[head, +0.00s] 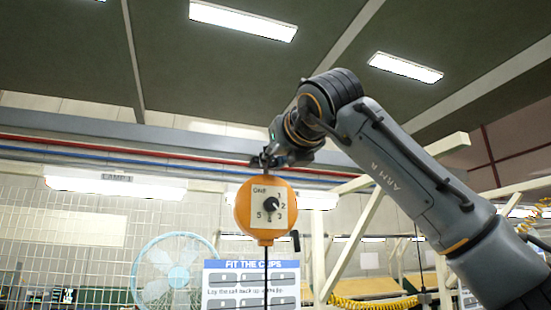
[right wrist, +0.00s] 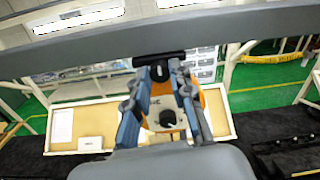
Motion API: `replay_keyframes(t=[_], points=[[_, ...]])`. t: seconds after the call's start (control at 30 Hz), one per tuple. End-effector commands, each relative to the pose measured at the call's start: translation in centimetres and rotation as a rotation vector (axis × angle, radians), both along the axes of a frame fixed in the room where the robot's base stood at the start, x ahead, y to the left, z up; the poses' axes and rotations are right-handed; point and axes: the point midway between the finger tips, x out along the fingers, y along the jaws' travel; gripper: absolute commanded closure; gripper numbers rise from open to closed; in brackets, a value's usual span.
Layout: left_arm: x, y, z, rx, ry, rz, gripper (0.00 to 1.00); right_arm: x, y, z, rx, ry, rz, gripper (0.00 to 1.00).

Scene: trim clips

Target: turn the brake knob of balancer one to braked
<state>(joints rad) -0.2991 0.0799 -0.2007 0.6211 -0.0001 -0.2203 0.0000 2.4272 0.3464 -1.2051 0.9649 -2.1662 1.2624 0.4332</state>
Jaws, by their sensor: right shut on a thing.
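Balancer one (head: 244,212) is a round orange housing hanging below the overhead rail. Its pale face reads "One" and carries numbers around a black dial knob (head: 271,204). A small black handle (head: 295,240) sticks out at its lower right. My right gripper (head: 264,161) is at the top of the housing. In the right wrist view, its fingers (right wrist: 160,72) are shut on a dark T-shaped piece (right wrist: 160,60) above the orange housing (right wrist: 216,112). The fingers partly hide this piece, so I cannot tell whether it is the brake knob. My left gripper is not in view.
A grey rail (head: 200,143) with red and blue pipes runs behind the balancer. A "Fit the clips" board (head: 251,265) stands below it, beside a blue fan (head: 168,272). A dark cable hangs from the balancer. A wire mesh (head: 60,225) fills the left.

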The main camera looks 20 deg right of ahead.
Motion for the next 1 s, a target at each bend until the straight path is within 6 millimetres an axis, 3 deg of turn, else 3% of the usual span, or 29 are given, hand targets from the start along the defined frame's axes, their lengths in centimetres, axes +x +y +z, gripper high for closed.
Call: replay_keyframes(t=[0.37,1.0], points=[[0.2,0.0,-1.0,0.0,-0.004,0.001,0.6,0.0,0.0,-0.1,0.17,0.005,0.0,1.0],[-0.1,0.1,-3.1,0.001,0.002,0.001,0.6,-0.1,-0.1,0.1,0.768,0.023,0.001,1.0]])
